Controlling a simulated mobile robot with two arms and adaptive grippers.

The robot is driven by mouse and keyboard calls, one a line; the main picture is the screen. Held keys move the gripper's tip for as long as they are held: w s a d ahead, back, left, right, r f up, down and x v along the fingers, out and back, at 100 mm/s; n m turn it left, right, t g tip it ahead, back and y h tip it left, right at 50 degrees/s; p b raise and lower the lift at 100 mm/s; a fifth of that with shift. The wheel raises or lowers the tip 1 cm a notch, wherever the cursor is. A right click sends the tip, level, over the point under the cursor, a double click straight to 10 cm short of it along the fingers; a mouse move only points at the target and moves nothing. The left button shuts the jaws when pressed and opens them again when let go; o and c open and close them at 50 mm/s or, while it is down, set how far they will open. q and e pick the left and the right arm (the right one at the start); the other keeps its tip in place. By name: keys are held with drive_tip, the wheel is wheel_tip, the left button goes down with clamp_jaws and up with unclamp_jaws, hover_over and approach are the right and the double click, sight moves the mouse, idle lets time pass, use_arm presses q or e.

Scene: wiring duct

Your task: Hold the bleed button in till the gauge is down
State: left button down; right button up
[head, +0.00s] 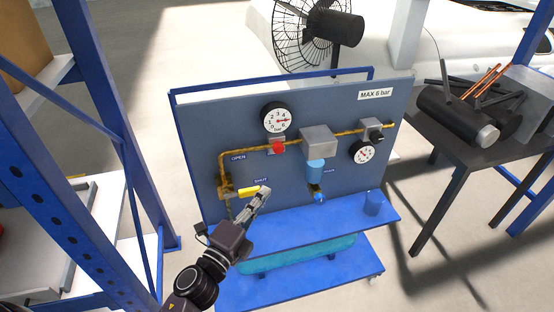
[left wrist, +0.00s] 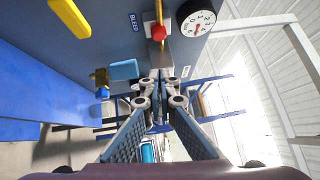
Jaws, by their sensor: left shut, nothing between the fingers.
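The red bleed button (head: 278,146) sits on the brass pipe of the panel, below the upper gauge (head: 277,119). That gauge's red needle points right, toward the high end. In the left wrist view the red button (left wrist: 159,32) and gauge (left wrist: 197,20) are near the top. My left gripper (head: 264,190) is shut and empty, below the button and apart from it; its closed fingertips (left wrist: 160,76) show in the wrist view. In the head view the fingertips overlap the end of the yellow valve handle (head: 248,192); the wrist view shows them apart. My right gripper is not in view.
A grey block (head: 318,143) with a blue bowl (head: 315,172) and a second gauge (head: 362,152) are to the right on the panel. A blue rack (head: 112,130) stands left.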

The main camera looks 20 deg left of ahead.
use_arm(q)
drive_tip(key=w, duration=0.1)
drive_tip(key=p, duration=0.2)
approach(283, 150)
drive_tip(key=w+d, duration=0.3)
drive_tip(key=shift+w+a+r+p, duration=0.15)
drive_tip(key=shift+w+a+p, duration=0.05)
drive_tip(key=shift+w+a, duration=0.4)
drive_tip(key=shift+w+a+r+p, duration=0.2)
drive_tip(key=shift+w+a, duration=0.15)
drive_tip(key=shift+w, duration=0.35)
